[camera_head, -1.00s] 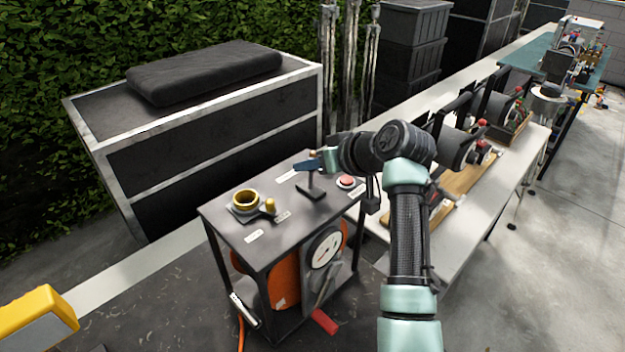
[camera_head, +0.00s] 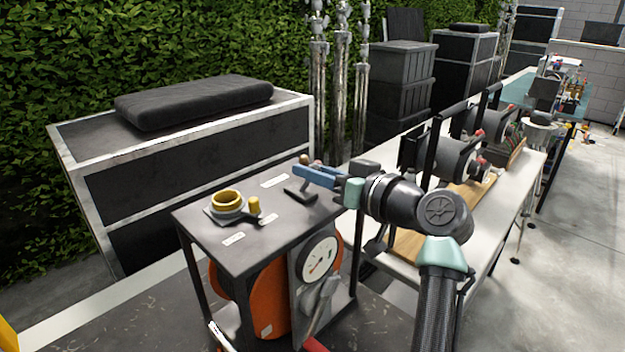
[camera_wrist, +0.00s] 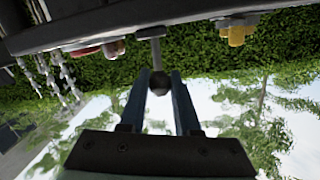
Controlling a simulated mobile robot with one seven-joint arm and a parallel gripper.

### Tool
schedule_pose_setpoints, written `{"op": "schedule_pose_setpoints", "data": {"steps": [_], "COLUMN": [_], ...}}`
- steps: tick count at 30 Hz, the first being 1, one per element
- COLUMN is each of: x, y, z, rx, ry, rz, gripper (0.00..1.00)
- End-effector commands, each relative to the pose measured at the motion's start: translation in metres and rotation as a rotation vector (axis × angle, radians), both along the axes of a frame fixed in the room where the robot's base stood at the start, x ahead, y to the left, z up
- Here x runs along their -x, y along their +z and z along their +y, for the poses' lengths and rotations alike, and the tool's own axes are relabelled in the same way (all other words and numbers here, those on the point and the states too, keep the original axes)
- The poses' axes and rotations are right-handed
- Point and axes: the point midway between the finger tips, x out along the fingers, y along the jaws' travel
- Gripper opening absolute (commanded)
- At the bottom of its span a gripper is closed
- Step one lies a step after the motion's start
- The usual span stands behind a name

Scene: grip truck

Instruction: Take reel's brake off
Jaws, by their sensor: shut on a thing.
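The orange reel (camera_head: 268,305) sits inside the black frame under the cart's top. My gripper (camera_head: 317,177), with blue fingers, is over the cart top at a small lever on a dark base (camera_head: 299,194). In the wrist view, the lever's dark round knob (camera_wrist: 159,84) sits between my two fingers, at the end of a thin grey stem (camera_wrist: 156,54). My gripper is shut on this knob. In the head view the fingers hide most of the stem. Which lever is the brake cannot be told from any label.
A brass-coloured ring (camera_head: 227,201) and yellow knob (camera_head: 254,206) are on the cart top (camera_head: 270,232). A white dial (camera_head: 319,259) and a red-ended grey lever (camera_head: 326,296) are on its side. A black case (camera_head: 190,165) stands behind; a bench with machines is at right.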

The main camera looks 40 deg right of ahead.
Motion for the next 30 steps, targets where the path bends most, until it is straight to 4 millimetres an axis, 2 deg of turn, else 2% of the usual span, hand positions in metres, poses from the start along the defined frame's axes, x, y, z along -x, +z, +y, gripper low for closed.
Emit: {"op": "schedule_pose_setpoints", "data": {"steps": [12, 13, 18, 26, 30], "x": [0.0005, 0.0005, 0.0003, 0.0005, 0.0093], "y": [0.0035, 0.0035, 0.0023, 0.0007, 0.0009], "z": [-0.0009, -0.0009, -0.0006, -0.0002, -0.0012], "rx": [0.001, 0.001, 0.0, 0.0, 0.0], "ry": [-0.004, -0.004, -0.003, -0.001, -0.003], "rz": [-0.014, -0.014, -0.011, -0.007, -0.008], "gripper": [0.0, 0.34, 0.61, 0.61, 0.61]}}
